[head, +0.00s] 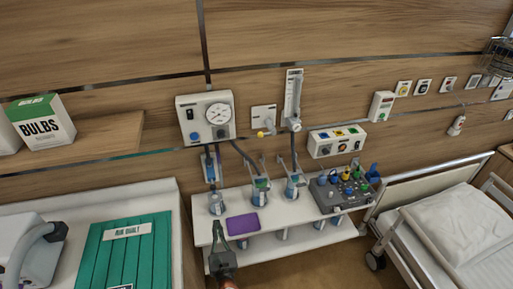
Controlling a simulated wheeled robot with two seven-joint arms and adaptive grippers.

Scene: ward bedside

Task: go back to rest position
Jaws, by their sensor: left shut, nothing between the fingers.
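My left gripper (218,230) shows at the bottom centre of the head view, in front of the white shelf unit (281,213). Its dark fingers point up toward the shelf and are shut, with nothing seen between them. A purple pad (242,224) lies on the shelf just right of the fingertips. I cannot tell whether the fingers touch the shelf edge. My right gripper is not in view.
A wall gauge unit (206,118) and a flowmeter (292,98) hang above several jars. A grey tray of coloured parts (341,193) stands right on the shelf. A green panel (125,252) lies left. A bed (460,230) stands right. Floor shows between shelf and bed.

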